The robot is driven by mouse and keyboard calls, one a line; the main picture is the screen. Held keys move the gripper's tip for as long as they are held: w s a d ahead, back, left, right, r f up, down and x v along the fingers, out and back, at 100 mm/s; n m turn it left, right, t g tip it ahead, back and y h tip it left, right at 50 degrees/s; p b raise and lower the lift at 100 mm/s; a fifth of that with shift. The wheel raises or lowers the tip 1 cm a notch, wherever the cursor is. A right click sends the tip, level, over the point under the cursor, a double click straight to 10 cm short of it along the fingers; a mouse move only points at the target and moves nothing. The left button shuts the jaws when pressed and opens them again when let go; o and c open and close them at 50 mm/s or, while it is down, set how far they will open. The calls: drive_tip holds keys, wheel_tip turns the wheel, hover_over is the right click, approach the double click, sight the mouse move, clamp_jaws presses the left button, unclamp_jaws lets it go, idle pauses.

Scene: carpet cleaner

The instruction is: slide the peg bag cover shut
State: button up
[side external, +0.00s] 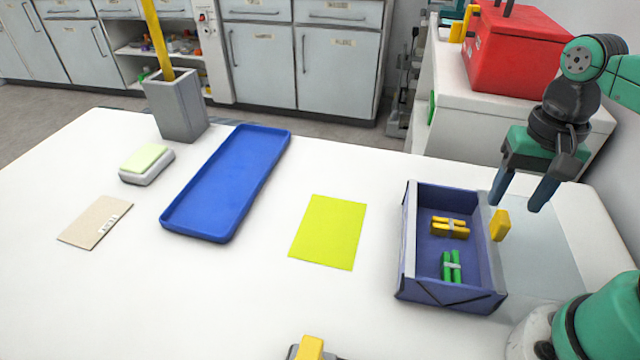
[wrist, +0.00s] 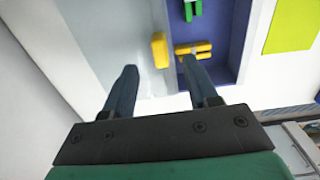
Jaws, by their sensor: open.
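The peg bag (side external: 408,235) is a blue open-topped box with pale side rails, at the right of the table. Yellow pegs (side external: 450,227) and green pegs (side external: 452,267) lie inside, uncovered. The cover (side external: 545,250) looks like a pale translucent sheet extending right of the box. A yellow block-shaped handle (side external: 499,225) stands at its edge by the box's right wall. My gripper (side external: 518,204) is open and empty, pointing down just above and behind the handle. In the wrist view the handle (wrist: 160,50) lies ahead of the gap between my fingers (wrist: 158,80), apart from both.
A yellow-green sheet (side external: 328,232) lies left of the box. A blue tray (side external: 225,185), a grey holder (side external: 177,107), a sponge on a dish (side external: 146,164) and a beige card (side external: 95,222) are farther left. A red case (side external: 515,50) stands on the side cabinet behind my arm.

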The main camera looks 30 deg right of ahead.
sight(505, 217)
drive_tip(key=shift+f, duration=2.4)
clamp_jaws()
